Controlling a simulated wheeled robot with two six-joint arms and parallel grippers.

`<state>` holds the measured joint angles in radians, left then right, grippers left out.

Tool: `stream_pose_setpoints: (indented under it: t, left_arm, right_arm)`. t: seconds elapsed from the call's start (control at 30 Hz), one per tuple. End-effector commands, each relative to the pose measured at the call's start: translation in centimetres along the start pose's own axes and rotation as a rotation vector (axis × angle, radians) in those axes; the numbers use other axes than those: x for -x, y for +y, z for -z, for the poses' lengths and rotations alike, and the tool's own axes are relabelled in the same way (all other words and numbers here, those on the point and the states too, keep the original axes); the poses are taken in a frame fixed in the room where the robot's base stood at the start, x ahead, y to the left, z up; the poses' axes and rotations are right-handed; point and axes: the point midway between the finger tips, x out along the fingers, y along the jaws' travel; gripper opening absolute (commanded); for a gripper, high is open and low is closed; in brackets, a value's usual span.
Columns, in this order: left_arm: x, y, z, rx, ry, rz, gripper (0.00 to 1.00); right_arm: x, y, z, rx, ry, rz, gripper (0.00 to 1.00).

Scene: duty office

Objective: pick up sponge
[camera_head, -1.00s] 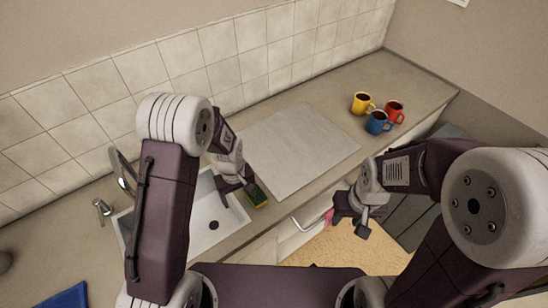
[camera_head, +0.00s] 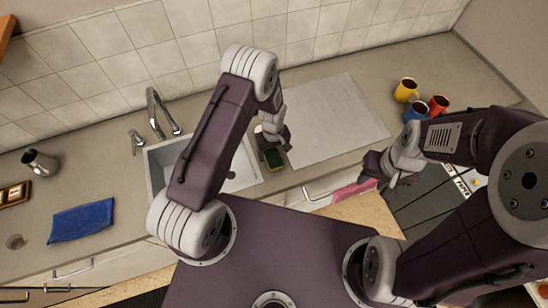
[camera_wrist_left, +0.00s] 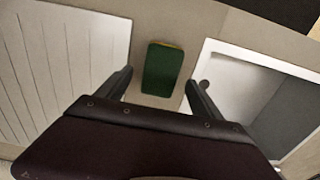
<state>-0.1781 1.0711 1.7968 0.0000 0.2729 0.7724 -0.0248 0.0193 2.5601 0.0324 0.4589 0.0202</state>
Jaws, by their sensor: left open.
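The sponge (camera_head: 274,159), green on top with a thin yellow edge, lies on the counter between the sink and the pale drainboard. In the left wrist view the sponge (camera_wrist_left: 163,69) sits centred just beyond the gap between the fingers. My left gripper (camera_head: 272,143) is over the sponge, partly covering it in the head view. In the left wrist view my left gripper (camera_wrist_left: 158,88) is open, one finger to each side of the sponge line, holding nothing. My right gripper (camera_head: 378,172) hangs in front of the counter at the right, away from the sponge; its finger gap is unclear.
The white sink (camera_head: 158,170) with a tap (camera_head: 160,112) is left of the sponge. The drainboard (camera_head: 335,120) is right of it. Yellow (camera_head: 406,90), red (camera_head: 438,104) and blue (camera_head: 416,111) mugs stand further right. A blue cloth (camera_head: 82,220) lies at left.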

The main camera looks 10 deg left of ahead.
Motion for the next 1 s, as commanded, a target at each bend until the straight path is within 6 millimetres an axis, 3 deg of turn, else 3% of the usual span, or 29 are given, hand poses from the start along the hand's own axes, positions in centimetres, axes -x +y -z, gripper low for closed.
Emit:
stream_pose_setpoints:
  t: [0.1, 0.23, 0.47, 0.5, 0.7, 0.73, 1.0]
  left_arm:
    - [-1.4, 0.1, 0.0, 0.000, -0.003, 0.003, 0.76]
    - [-3.2, 0.1, 0.0, 0.000, -0.002, 0.002, 0.76]
    - [-3.7, 0.2, 0.1, 0.000, 0.000, 0.000, 0.76]
    - [-3.7, 0.2, 0.1, 0.000, 0.000, 0.000, 0.74]
    - [-3.7, 0.1, 0.1, 0.000, 0.000, 0.000, 0.18]
    - [-3.7, 0.1, 0.1, 0.000, 0.000, 0.000, 0.13]
    - [-3.5, 0.2, 0.1, 0.000, 0.000, 0.000, 0.13]
  right_arm:
    - [1.7, 0.0, 0.2, 0.000, 0.001, 0.000, 0.40]
    - [1.9, 0.0, 0.2, 0.000, 0.001, 0.000, 0.40]
    - [1.8, 0.0, 0.2, 0.000, 0.000, 0.000, 0.40]
    - [1.8, 0.0, 0.2, 0.000, 0.000, 0.000, 0.40]
    - [1.8, 0.0, 0.2, 0.000, 0.000, 0.000, 0.40]
    - [1.8, 0.0, 0.2, 0.000, 0.001, 0.000, 0.40]
    - [1.7, 0.0, 0.2, 0.000, 0.001, 0.000, 0.40]
